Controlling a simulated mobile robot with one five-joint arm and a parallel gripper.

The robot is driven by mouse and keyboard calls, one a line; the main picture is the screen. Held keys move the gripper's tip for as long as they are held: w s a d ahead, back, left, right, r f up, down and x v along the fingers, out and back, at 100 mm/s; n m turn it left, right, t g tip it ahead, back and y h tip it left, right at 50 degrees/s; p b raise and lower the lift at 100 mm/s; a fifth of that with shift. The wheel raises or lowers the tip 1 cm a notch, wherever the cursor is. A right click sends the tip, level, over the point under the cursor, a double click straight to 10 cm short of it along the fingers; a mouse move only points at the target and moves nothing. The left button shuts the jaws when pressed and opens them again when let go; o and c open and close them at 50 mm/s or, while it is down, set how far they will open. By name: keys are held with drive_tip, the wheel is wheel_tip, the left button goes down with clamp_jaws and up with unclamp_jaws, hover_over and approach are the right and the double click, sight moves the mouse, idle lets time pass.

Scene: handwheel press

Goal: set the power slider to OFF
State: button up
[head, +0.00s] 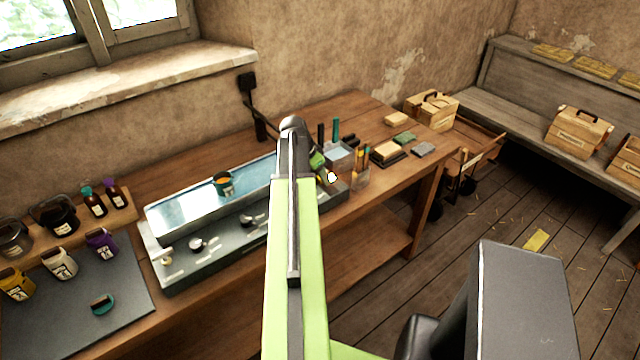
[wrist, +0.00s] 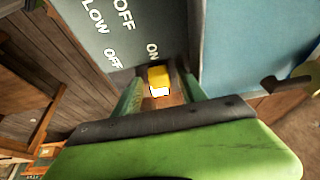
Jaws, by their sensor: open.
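The power slider has a yellow knob (wrist: 159,78) with a pale front edge, at the end of the grey panel (wrist: 105,40) in the wrist view. The printed word ON is right beside the knob; an OFF label is further left. My gripper (wrist: 158,92) is open, its green fingers on either side of the knob. I cannot tell whether they touch it. In the head view my gripper (head: 320,165) is at the right end of the grey machine (head: 215,245), and a small yellow spot (head: 332,177) shows beside it. My arm hides part of the machine.
A clear holder (head: 355,178) with brushes stands just right of my gripper. Ink bottles (head: 100,243) stand at left.

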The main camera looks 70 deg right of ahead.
clamp_jaws()
idle(0.3)
idle(1.1)
